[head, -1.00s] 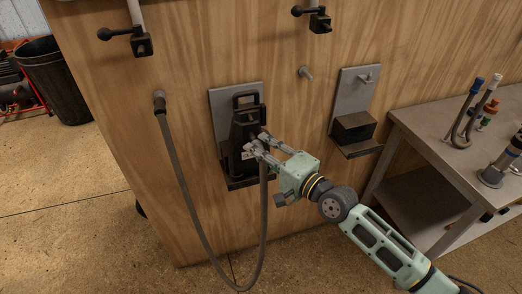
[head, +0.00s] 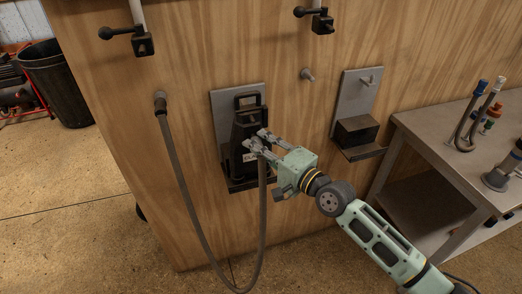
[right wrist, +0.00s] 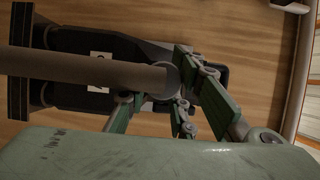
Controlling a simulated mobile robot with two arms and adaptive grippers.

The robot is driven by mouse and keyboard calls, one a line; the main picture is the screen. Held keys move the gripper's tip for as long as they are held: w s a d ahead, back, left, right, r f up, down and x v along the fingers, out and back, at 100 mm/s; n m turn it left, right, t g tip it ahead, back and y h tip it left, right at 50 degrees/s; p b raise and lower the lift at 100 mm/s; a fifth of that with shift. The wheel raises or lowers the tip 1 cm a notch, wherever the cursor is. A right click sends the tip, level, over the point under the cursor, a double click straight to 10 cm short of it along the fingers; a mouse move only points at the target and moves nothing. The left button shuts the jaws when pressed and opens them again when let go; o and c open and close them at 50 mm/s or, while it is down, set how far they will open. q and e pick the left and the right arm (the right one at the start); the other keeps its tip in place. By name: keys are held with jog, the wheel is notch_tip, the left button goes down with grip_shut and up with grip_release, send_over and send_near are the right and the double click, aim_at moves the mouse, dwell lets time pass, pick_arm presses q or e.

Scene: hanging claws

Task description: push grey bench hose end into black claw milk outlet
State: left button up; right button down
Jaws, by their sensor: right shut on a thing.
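The black claw (head: 246,123) hangs upright on a grey plate on the wooden wall, with a white label low on its front. My right gripper (head: 259,142) is in front of the claw's right side, shut on the grey hose (head: 191,203) near its end. The hose hangs below it in a long loop. In the right wrist view the hose (right wrist: 85,66) runs from the left to the fingers (right wrist: 184,88), with the black claw (right wrist: 70,95) behind. My left gripper is not in view.
The hose's other end joins a wall fitting (head: 160,103). A second grey plate (head: 354,101) with a black block (head: 356,131) and shelf is on the right. A metal table (head: 430,145) with bent tubes stands further right. Black clamps (head: 143,44) are above.

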jog(key=shift+w+a+b, duration=0.2)
jog(key=shift+w+b, duration=0.25)
jog(key=shift+w, duration=0.2)
jog(key=shift+w, duration=0.1)
jog(key=c, duration=1.4)
grip_release()
